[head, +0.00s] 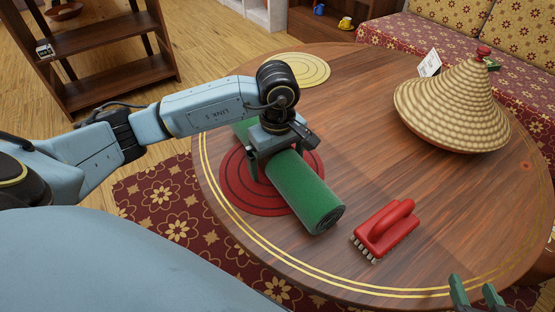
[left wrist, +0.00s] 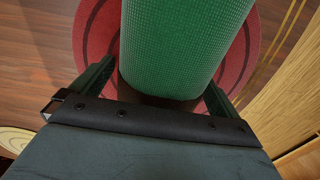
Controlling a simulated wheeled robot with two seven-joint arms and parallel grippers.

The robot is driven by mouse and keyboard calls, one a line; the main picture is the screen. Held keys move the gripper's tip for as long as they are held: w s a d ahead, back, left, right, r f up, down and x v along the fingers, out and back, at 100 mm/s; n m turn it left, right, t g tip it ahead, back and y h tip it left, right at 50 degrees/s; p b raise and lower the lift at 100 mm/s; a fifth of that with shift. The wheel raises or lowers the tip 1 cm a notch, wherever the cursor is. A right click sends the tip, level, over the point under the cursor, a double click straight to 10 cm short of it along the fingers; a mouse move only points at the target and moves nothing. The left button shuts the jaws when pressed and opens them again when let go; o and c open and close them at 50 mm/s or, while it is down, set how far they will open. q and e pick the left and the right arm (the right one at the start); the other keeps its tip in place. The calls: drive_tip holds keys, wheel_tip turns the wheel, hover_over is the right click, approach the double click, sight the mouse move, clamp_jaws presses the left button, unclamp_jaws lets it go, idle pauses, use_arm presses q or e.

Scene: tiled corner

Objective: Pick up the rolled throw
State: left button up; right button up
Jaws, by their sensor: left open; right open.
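The rolled throw is a green textured roll (head: 305,192) lying on the round wooden table, partly over a red round mat (head: 232,190). Its near end shows a dark spiral. My left gripper (head: 274,162) is above the middle of the roll, pointing down, with open fingers on either side of it. The left wrist view shows the green roll (left wrist: 185,45) between the fingers of the left gripper (left wrist: 158,88); I cannot tell whether they touch it. The gripper and wrist hide the roll's middle. My right gripper (head: 476,294) is open and empty at the lower right edge.
A red brush (head: 385,230) lies right of the roll's near end. A woven cone-shaped lid (head: 455,105) stands at the table's right, by a white card (head: 429,63). A yellow round mat (head: 300,70) lies at the back. A dark shelf (head: 105,45) stands left, beyond the table.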

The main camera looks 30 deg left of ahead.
use_arm(q)
drive_tip(key=shift+f, duration=0.1)
drive_tip(key=c, duration=1.4)
drive_tip(key=shift+c, duration=0.3)
